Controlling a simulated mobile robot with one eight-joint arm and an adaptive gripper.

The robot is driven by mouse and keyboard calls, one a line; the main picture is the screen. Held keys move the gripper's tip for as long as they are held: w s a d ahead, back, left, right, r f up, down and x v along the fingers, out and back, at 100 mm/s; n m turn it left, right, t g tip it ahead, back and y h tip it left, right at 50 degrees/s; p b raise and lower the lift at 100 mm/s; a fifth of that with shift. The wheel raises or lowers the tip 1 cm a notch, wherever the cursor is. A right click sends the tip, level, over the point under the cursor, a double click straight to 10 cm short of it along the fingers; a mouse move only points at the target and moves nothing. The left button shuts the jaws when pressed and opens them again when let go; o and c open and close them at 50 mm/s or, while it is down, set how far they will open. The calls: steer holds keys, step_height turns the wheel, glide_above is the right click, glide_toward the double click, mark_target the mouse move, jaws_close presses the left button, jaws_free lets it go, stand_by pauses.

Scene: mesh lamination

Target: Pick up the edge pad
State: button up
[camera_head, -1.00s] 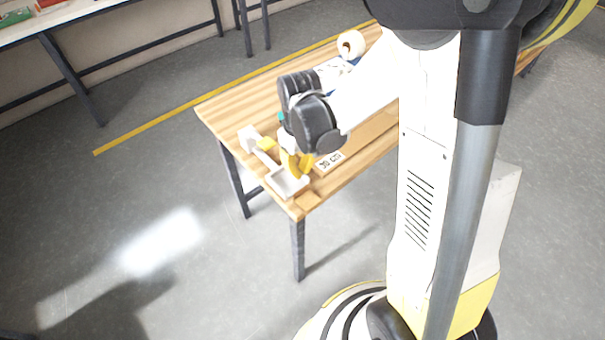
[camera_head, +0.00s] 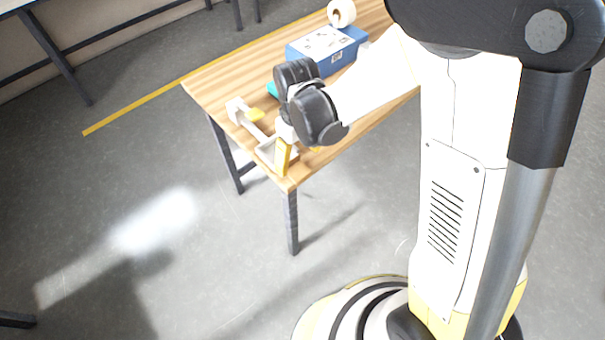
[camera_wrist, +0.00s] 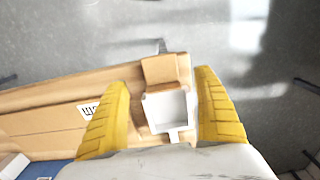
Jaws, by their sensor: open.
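A small tan block, which looks like the edge pad (camera_wrist: 160,68), lies at the table's corner in the wrist view, just beyond a white square tray (camera_wrist: 168,110). In the head view my gripper covers that part of the corner, so I cannot make the pad out there. My gripper (camera_wrist: 162,82) is open, with its yellow fingers on either side of the tray and pad and nothing held between them. In the head view my gripper (camera_head: 299,160) points down over the table's near corner. I cannot tell its exact height above the pad.
Open floor surrounds the near corner.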

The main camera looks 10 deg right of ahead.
mark_target(300, 172)
steer(key=f+b, duration=0.1)
steer(key=f, duration=0.3)
steer(key=f+b, duration=0.1)
steer(key=f, duration=0.1)
steer(key=shift+s+d+b, duration=0.1)
steer(key=shift+s+b, duration=0.15)
steer(key=shift+b, duration=0.1)
steer(key=shift+r, duration=0.15)
steer(key=c, duration=1)
